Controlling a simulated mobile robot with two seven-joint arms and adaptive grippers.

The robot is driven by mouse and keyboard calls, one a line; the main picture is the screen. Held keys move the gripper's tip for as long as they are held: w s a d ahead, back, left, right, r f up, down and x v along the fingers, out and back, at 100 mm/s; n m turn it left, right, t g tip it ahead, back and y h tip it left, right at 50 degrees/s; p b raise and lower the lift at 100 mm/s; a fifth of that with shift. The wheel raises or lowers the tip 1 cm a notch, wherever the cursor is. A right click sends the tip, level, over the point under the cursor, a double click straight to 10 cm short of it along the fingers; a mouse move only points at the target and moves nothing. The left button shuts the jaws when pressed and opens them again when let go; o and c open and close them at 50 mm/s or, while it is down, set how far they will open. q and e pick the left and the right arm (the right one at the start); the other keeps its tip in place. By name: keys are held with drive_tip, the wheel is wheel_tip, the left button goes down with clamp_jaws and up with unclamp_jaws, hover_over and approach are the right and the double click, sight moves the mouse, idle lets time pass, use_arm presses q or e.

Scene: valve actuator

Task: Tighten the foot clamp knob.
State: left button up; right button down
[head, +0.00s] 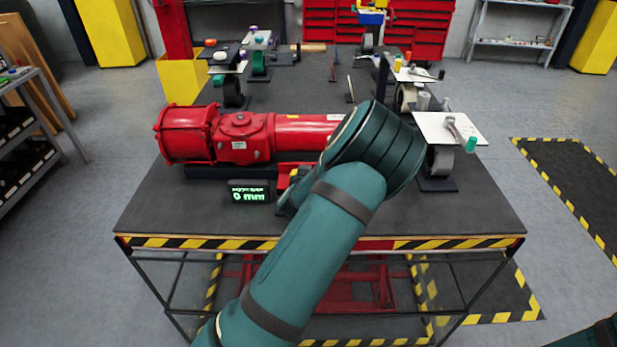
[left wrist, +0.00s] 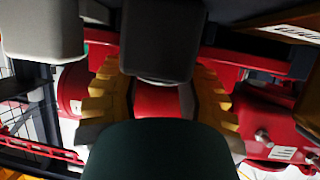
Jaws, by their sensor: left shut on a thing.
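The red valve actuator (head: 245,137) lies across the bench, with its round end at the left. A small yellow part, which looks like the foot clamp knob (head: 297,172), shows at its foot, partly hidden by my left arm. In the left wrist view the yellow ridged edges of the knob (left wrist: 216,100) show on both sides of a red middle part. My left gripper (left wrist: 160,100) is shut on the knob, with a dark finger above and a dark green part below. In the head view my forearm hides most of this grip. My right gripper is out of view.
A small display (head: 250,193) reading 0 mm stands in front of the actuator. A white plate (head: 450,129) on a stand is to the right of my arm. The bench (head: 455,215) is clear at its front right. Stands with parts are farther back.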

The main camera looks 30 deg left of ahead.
use_arm(q)
drive_tip(key=shift+a+m+t+h, duration=0.1)
drive_tip(key=shift+m+t+h, duration=0.3)
drive_tip(key=shift+m+h, duration=0.4)
drive_tip(key=o, duration=1.2)
drive_tip(key=v, duration=1.2)
drive_tip(key=shift+w, duration=0.1)
